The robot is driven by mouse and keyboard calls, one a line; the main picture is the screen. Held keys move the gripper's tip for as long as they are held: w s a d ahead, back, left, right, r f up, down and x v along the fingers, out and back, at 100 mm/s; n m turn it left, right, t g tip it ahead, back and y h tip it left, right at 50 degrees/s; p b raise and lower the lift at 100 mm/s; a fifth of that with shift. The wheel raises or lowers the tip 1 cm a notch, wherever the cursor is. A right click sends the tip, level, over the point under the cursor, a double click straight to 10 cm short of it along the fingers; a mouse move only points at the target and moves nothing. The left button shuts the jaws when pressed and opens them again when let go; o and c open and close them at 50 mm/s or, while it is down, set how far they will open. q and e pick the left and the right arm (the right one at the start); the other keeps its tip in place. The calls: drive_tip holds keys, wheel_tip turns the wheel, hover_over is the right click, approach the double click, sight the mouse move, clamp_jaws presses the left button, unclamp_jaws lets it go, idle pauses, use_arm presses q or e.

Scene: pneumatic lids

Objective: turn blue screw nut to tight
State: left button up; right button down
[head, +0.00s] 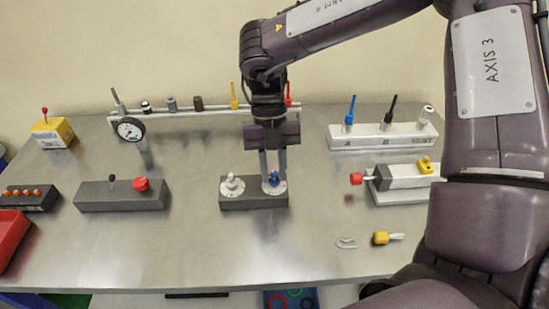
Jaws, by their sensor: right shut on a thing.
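The blue screw nut (274,188) sits on the right end of a dark grey block (253,202) at the middle of the table. A white nut (232,185) sits on the left end of the same block. My right gripper (273,176) reaches down from above, its two fingers shut around the top of the blue nut. The fingers hide part of the nut, and I cannot tell how tight it is. My left gripper is not in view.
Left of the block stands a grey box with a red button (141,184) and a black lever. A gauge (130,129) and a rail with several fittings stand behind. A rack (383,137) and a red-tipped device (356,179) are at right. The front of the steel table (200,255) is clear.

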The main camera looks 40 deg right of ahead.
drive_tip(key=shift+w+a+n+h+p, duration=0.1)
drive_tip(key=shift+n+h+p, duration=0.3)
drive_tip(key=shift+n+p, duration=0.4)
drive_tip(key=c, duration=1.2)
unclamp_jaws()
drive_tip(key=v, duration=0.7)
drive_tip(key=shift+w+r+p, duration=0.2)
drive_tip(key=shift+r+p, duration=0.15)
drive_tip(key=shift+p, duration=0.1)
